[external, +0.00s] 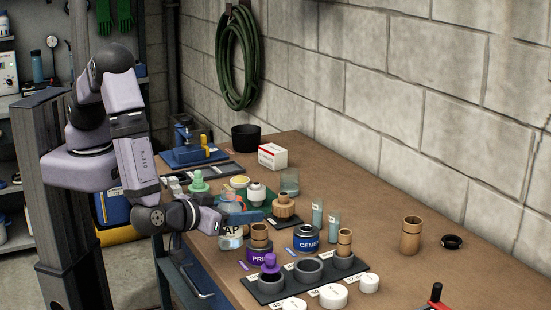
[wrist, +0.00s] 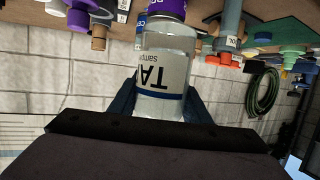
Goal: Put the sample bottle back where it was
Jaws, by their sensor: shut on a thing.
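The sample bottle is clear, with a white label reading "TA" and "sample" in the wrist view (wrist: 165,65), where it appears upside down. My gripper (wrist: 162,100) is shut on it, with a dark blue finger on each side. In the external view the bottle (external: 230,240) is at the bench's left edge, partly behind the blue fingers of my gripper (external: 238,217). I cannot tell whether its base touches the bench. The place where it stood before is not marked in these frames.
A purple-labelled can (external: 259,254) stands close right of the bottle, with a blue cement can (external: 307,240) beyond. A dark rack (external: 288,287) with grey rings lies in front. Fittings crowd behind. The bench's right side (external: 380,205) is mostly clear.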

